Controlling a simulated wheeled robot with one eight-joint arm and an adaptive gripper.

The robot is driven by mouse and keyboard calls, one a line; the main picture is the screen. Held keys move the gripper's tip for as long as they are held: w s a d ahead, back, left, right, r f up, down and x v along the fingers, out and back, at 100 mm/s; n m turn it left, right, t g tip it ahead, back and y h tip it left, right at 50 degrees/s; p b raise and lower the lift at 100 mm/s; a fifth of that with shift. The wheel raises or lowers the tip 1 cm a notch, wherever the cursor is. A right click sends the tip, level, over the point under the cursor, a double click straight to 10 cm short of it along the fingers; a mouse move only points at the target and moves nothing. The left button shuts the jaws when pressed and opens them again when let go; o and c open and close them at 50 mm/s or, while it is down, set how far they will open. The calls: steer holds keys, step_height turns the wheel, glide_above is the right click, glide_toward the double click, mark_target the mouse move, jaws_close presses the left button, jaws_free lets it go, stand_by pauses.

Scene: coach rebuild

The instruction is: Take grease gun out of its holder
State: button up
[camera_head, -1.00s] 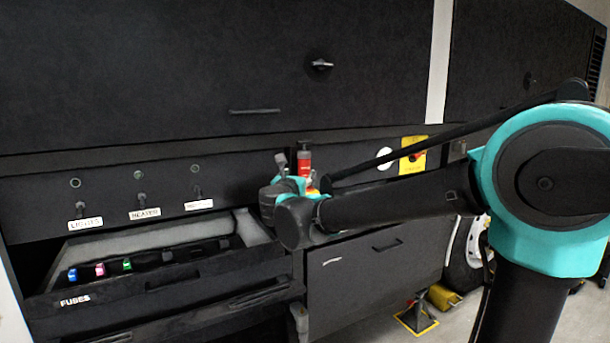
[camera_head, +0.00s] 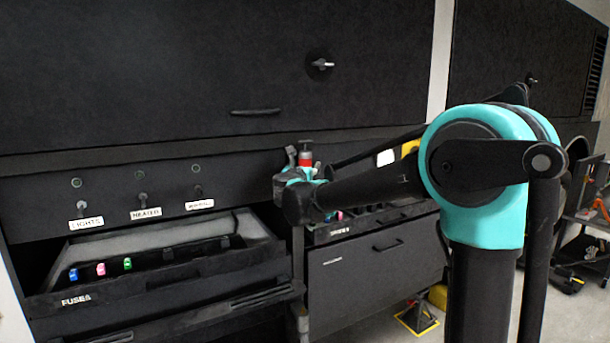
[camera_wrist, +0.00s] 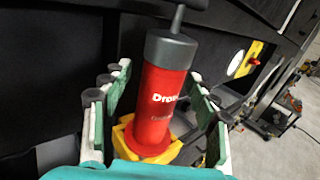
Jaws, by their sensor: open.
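The grease gun (camera_wrist: 162,95) is a red cylinder with a grey cap and a T-handle on top. It stands upright, slightly tilted in the wrist view, in a yellow holder (camera_wrist: 128,137) around its base. In the head view the red grease gun (camera_head: 305,158) shows only its upper part; my wrist hides the rest. My gripper (camera_wrist: 155,100) is open, with its green and grey fingers on either side of the red body. The gripper's end in the head view (camera_head: 300,175) is partly hidden.
An open fuse drawer (camera_head: 165,275) juts out at the left below labelled switches (camera_head: 142,205). A yellow panel with a red knob (camera_wrist: 252,62) is to the right, and a cart (camera_head: 590,215) stands far right.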

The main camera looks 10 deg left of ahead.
jaws_close()
stand_by(0.3)
steer(key=shift+s+r, duration=0.1)
steer(key=shift+r, duration=0.05)
